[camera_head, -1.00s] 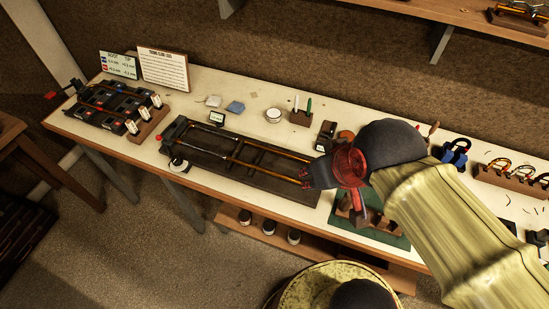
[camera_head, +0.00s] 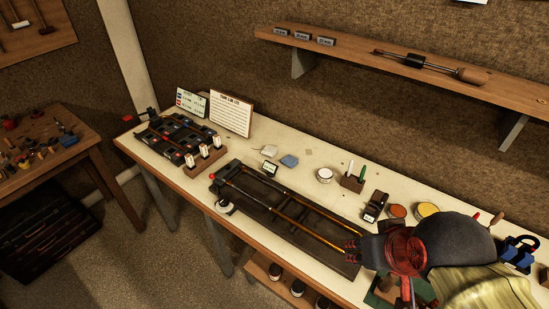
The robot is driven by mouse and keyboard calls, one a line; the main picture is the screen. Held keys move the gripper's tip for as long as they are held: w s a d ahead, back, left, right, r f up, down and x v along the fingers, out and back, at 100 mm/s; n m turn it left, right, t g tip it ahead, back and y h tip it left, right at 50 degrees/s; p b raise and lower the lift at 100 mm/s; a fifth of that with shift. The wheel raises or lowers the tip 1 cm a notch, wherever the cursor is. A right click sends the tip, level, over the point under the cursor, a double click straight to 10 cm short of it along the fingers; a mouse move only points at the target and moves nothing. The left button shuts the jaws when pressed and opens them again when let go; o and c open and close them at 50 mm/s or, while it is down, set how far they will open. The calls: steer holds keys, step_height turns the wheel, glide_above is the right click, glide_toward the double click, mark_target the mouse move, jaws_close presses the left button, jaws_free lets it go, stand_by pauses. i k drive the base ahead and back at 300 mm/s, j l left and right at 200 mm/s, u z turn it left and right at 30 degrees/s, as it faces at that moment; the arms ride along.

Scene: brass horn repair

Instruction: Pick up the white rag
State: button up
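A small whitish folded cloth, seemingly the white rag (camera_head: 268,150), lies flat on the cream bench top, just left of a blue cloth (camera_head: 289,161). My gripper (camera_head: 352,249) is at the right, over the right end of the long dark slide fixture (camera_head: 290,217), well to the right of and nearer than the rag. Nothing covers the rag. The gripper's fingers are small and dark, so I cannot tell whether they are open or shut.
A small display (camera_head: 269,168) stands in front of the rag. A white round tin (camera_head: 324,175) and a wooden pen block (camera_head: 352,182) stand to its right. A white text board (camera_head: 231,114) stands to its left. The bench top (camera_head: 290,135) behind the rag is clear.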

mark_target(270, 151)
steer(key=i+j, duration=0.3)
steer(key=j, duration=0.15)
steer(key=i+j, duration=0.25)
steer(key=j, duration=0.2)
steer(key=i+j, duration=0.3)
steer(key=j, duration=0.15)
steer(key=i+j, duration=0.3)
steer(key=j, duration=0.15)
steer(key=i+j, duration=0.3)
steer(key=j, duration=0.15)
